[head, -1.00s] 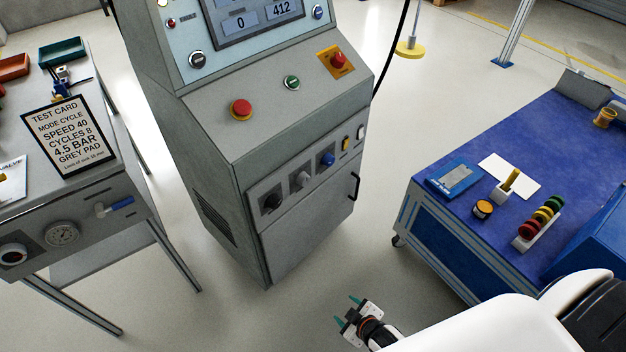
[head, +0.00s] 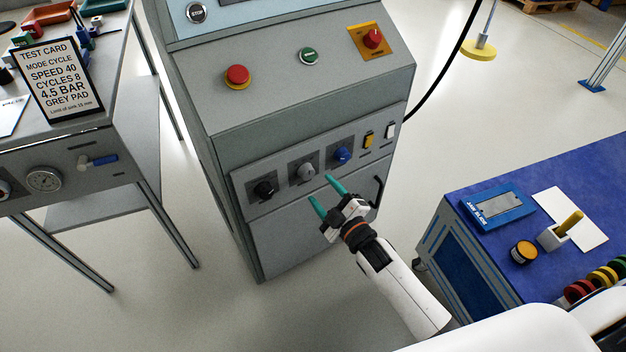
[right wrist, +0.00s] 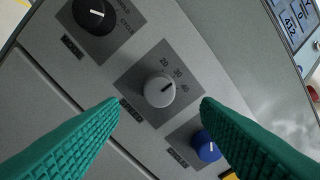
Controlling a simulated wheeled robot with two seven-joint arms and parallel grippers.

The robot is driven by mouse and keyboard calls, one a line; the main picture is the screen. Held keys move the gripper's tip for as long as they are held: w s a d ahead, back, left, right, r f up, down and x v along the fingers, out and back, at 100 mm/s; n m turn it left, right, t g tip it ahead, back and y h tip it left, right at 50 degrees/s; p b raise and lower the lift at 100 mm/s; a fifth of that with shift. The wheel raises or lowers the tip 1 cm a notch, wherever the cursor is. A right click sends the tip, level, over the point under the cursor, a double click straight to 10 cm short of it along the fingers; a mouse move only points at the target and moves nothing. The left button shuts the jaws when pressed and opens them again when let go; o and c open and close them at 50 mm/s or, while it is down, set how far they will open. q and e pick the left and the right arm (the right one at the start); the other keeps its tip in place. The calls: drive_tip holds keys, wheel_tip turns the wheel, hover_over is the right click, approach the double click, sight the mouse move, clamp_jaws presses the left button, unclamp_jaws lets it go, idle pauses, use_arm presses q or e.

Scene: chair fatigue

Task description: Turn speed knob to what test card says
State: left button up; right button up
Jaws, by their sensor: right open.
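The test card (head: 57,82) stands on the left bench and reads SPEED 40. In the right wrist view the knob appears between the fingertips, apparently untouched. My left gripper is not in view.
The black mode knob (head: 264,188) and blue knob (head: 342,155) flank the speed knob. A yellow switch (head: 367,141), a white switch (head: 390,131) and a door handle (head: 378,190) are nearby. A red button (head: 237,76) sits above. The blue-topped bench (head: 500,235) stands at right.

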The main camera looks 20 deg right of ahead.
sight(310, 176)
use_arm(q)
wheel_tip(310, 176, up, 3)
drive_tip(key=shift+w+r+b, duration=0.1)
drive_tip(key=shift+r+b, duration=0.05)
drive_tip(key=shift+b, duration=0.2)
use_arm(e)
drive_tip(key=x, duration=0.5)
drive_tip(key=shift+w, duration=0.4)
drive_tip(key=c, duration=1)
drive_tip(key=m+p, duration=0.3)
drive_tip(key=m, duration=0.3)
drive_tip(key=shift+p, duration=0.3)
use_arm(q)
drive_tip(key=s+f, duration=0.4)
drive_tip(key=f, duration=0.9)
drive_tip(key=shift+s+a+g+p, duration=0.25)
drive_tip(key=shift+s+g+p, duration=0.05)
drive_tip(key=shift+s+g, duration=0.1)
use_arm(e)
drive_tip(key=shift+f+m, duration=0.1)
drive_tip(key=shift+m, duration=1)
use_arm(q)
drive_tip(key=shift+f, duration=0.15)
use_arm(e)
drive_tip(key=shift+a, duration=0.1)
drive_tip(key=o, duration=1)
